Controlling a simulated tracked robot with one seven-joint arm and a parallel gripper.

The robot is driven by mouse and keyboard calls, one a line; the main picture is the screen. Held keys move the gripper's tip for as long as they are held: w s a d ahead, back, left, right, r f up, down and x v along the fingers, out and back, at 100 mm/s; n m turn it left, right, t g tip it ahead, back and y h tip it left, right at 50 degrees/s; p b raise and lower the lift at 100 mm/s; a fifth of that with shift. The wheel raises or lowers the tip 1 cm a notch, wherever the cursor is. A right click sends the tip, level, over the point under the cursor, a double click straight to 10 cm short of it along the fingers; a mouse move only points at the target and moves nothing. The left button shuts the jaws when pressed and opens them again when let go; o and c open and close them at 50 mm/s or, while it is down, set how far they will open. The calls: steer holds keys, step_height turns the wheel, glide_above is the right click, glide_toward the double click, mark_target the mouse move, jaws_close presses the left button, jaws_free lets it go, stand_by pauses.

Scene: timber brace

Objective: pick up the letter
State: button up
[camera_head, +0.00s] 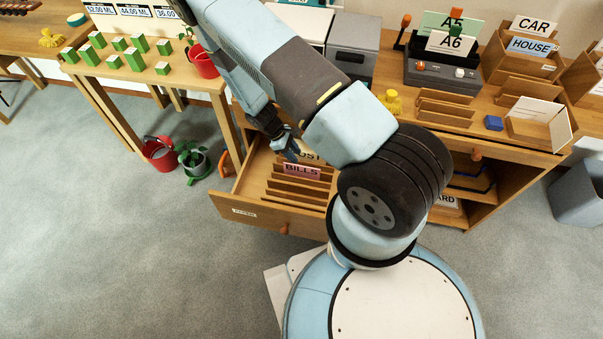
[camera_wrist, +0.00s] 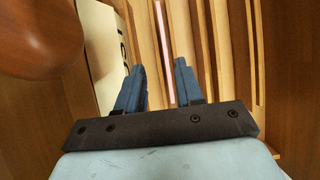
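My gripper (camera_head: 287,147) is over the open drawer (camera_head: 255,213) of the desk. In the wrist view, its two blue fingers (camera_wrist: 160,65) are apart, and neither touches anything I can make out. A thin pink edge (camera_wrist: 164,40) runs in the gap between them, among the wooden dividers. In the head view, a pink BILLS card (camera_head: 302,171) stands in the drawer's rack, just below my gripper. A white lettered card (camera_wrist: 103,50) stands left of the fingers in the wrist view; my arm partly hides it in the head view. I cannot tell which piece is the letter.
A rounded brown thing (camera_wrist: 40,35) is close at the wrist view's upper left.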

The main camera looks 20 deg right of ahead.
mark_target(302, 167)
steer(key=shift+a+x, duration=0.25)
steer(key=shift+x, duration=1.7)
steer(key=shift+a+x, duration=0.2)
steer(key=shift+x, duration=1.7)
steer(key=shift+s+f, duration=0.15)
steer(key=shift+f, duration=0.05)
jaws_close()
